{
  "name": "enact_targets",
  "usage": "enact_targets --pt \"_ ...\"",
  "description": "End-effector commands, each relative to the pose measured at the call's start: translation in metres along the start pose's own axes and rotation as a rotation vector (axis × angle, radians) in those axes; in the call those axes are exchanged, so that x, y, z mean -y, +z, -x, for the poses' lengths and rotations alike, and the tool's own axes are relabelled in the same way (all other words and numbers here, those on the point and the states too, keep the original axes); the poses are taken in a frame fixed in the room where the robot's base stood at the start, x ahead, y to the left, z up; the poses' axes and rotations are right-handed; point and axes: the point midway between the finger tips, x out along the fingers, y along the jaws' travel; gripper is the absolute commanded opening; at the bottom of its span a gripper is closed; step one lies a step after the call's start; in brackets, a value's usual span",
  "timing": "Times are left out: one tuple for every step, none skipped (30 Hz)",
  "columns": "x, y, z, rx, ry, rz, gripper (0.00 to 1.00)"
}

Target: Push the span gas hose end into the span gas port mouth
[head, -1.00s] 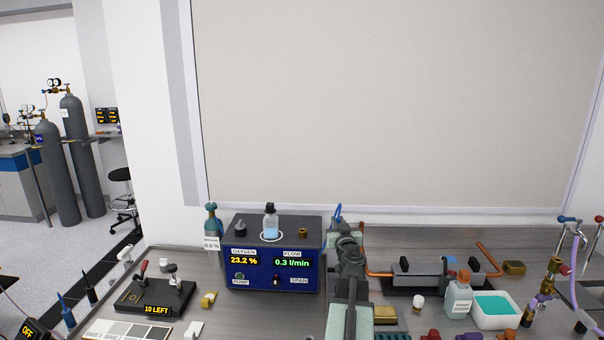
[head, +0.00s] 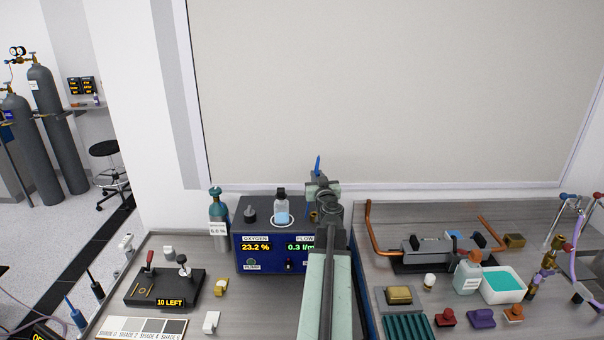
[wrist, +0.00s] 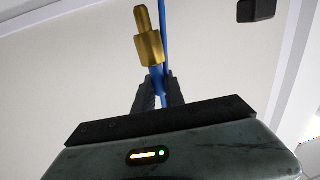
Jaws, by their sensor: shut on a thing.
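In the wrist view my gripper (wrist: 159,92) is shut on the blue hose (wrist: 164,20) just below its brass end (wrist: 148,42). The brass tip points up in that picture, tilted slightly left. In the head view my gripper (head: 321,180) is above the back right of the blue analyzer (head: 262,262), with a bit of blue hose (head: 318,164) above it. A small brass fitting (head: 313,215) on the analyzer's top, which may be the span gas port, shows beside my arm. My arm hides the analyzer's right side. No port mouth shows in the wrist view.
Right of my arm are a copper-piped burner block (head: 440,249), a white tray (head: 503,287) and small parts. The blank wall panel rises behind.

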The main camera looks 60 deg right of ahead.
Motion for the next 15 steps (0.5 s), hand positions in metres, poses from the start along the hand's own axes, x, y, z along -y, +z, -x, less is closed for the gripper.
enact_targets --pt "0.002 0.000 -0.001 0.000 -0.003 0.000 0.00" --pt "0.004 0.000 -0.001 0.000 -0.006 0.000 0.00" --pt "0.007 0.000 -0.002 0.000 -0.009 0.000 0.00" --pt "0.009 0.000 -0.002 0.000 -0.012 0.000 0.00" --pt "0.011 0.000 -0.002 0.000 -0.014 0.000 0.00" --pt "0.013 0.000 -0.002 0.000 -0.016 0.000 0.00" --pt "0.014 0.000 -0.002 0.000 -0.017 0.000 0.00" --pt "0.014 0.000 -0.001 0.000 -0.018 0.000 0.00" --pt "0.015 0.000 0.000 0.000 -0.018 0.000 0.00" --pt "0.015 0.000 0.001 0.000 -0.018 0.000 0.00" --pt "0.015 0.001 0.002 0.000 -0.018 0.000 0.00" --pt "0.015 0.005 0.001 0.000 -0.018 0.000 0.00" --pt "0.015 0.008 0.001 0.000 -0.019 0.000 0.00" --pt "0.015 0.011 0.001 0.000 -0.019 0.000 0.00" --pt "0.015 0.014 0.001 0.000 -0.019 0.000 0.00"
